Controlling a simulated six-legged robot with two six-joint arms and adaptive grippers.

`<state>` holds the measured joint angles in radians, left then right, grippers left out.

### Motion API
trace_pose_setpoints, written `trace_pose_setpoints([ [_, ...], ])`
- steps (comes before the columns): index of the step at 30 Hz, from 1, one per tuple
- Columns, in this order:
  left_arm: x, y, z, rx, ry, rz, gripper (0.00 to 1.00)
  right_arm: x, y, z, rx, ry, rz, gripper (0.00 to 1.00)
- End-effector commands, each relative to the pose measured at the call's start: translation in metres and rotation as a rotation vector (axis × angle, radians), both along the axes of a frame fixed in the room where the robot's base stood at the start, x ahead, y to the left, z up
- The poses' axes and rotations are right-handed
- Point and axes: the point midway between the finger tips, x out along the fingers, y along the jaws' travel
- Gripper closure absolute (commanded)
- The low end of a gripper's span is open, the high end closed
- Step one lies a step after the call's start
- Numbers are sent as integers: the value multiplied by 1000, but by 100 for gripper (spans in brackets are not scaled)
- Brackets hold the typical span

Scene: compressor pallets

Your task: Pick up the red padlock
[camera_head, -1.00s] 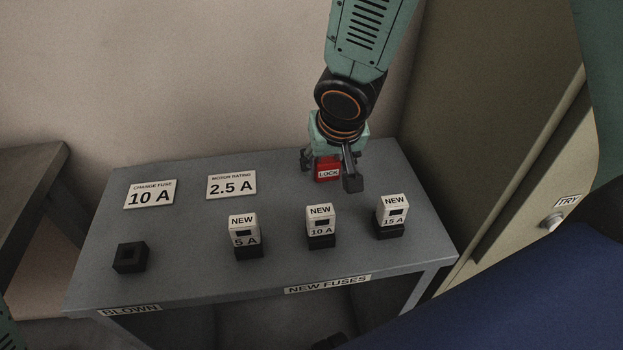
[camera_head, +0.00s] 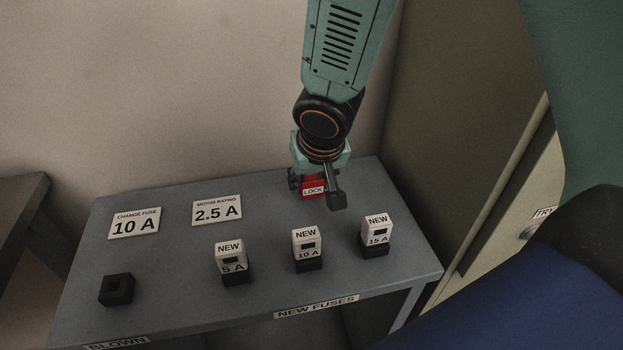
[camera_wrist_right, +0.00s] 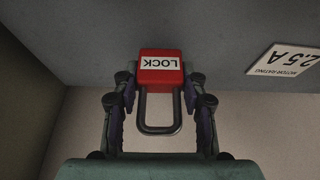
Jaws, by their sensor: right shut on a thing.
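The red padlock (camera_head: 313,188) with a white LOCK label is at the back of the grey table, between the fingers of my right gripper (camera_head: 316,190). In the right wrist view the padlock (camera_wrist_right: 160,68) shows its red body and grey shackle, the shackle pointing toward the wrist. The fingers of my right gripper (camera_wrist_right: 160,100) are closed on its two sides. I cannot tell whether the padlock touches the table. My left gripper is not in view.
On the grey table (camera_head: 180,265) stand fuses marked 5 A (camera_head: 230,262), 10 A (camera_head: 306,248) and 15 A (camera_head: 375,236). A black block (camera_head: 116,289) and two signs (camera_head: 135,223) are to the left. A cabinet (camera_head: 470,130) stands at the right.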

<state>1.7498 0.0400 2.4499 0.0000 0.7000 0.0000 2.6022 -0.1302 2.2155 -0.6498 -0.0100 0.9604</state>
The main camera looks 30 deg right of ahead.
Motion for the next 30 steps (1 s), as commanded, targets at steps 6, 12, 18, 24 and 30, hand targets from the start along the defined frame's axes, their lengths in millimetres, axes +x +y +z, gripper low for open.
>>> trace_pose_setpoints([
  [6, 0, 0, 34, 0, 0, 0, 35, 0, 0, 35, 1, -1, -1, 92],
  [12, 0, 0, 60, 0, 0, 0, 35, 0, 0, 61, 1, -1, -2, 92],
  [18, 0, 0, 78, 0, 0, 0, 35, 0, 0, 79, 0, -1, -1, 92],
  [24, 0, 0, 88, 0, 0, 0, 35, 0, 0, 89, 0, -1, 0, 92],
  [30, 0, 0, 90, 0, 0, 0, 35, 0, 0, 91, 0, -1, 0, 92],
])
